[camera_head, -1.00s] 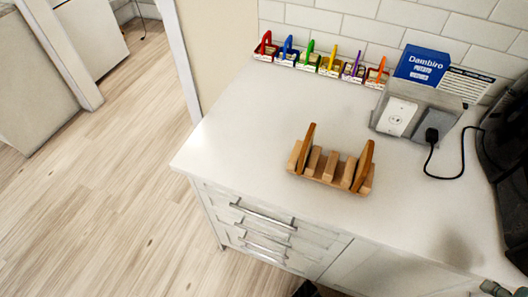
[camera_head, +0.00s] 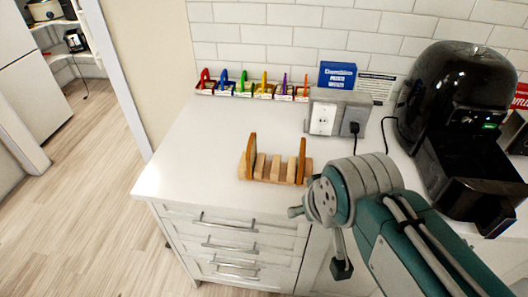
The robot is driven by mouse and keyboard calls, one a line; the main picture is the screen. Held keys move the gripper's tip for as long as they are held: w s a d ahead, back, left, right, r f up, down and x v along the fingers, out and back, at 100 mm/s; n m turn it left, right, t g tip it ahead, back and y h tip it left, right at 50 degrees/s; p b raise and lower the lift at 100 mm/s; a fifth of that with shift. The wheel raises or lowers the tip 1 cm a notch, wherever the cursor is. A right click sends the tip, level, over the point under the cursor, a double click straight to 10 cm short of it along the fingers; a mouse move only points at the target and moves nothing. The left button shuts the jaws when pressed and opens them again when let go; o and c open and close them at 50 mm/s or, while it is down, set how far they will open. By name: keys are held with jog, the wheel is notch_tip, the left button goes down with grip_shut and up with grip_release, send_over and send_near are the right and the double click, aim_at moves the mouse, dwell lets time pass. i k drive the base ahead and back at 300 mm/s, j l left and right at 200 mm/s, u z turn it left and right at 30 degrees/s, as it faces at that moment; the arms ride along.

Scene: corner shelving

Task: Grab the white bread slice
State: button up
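A small wooden rack (camera_head: 275,178) stands on the white counter, left of my arm. It has upright wooden dividers and a taller brown slab at each end. I cannot tell whether either slab is bread. I make out no white bread slice for certain. My gripper (camera_head: 319,240) is at the end of the grey and teal arm, in front of the counter and lower right of the rack. Its two fingertips show apart, with nothing seen between them. The arm covers part of the counter to the right of the rack.
A black air fryer (camera_head: 470,85) with its drawer (camera_head: 470,180) pulled out stands at the right. A grey socket box (camera_head: 338,112), a blue box (camera_head: 337,75) and several small coloured-handled containers (camera_head: 255,88) line the tiled wall. The counter's left part (camera_head: 190,155) is clear.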

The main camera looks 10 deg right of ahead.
aim_at(251, 156)
jog(key=j+z, duration=0.35)
jog(key=j, duration=0.25)
jog(key=j+z, duration=0.35)
jog(key=j, duration=0.25)
jog(key=i, duration=0.4)
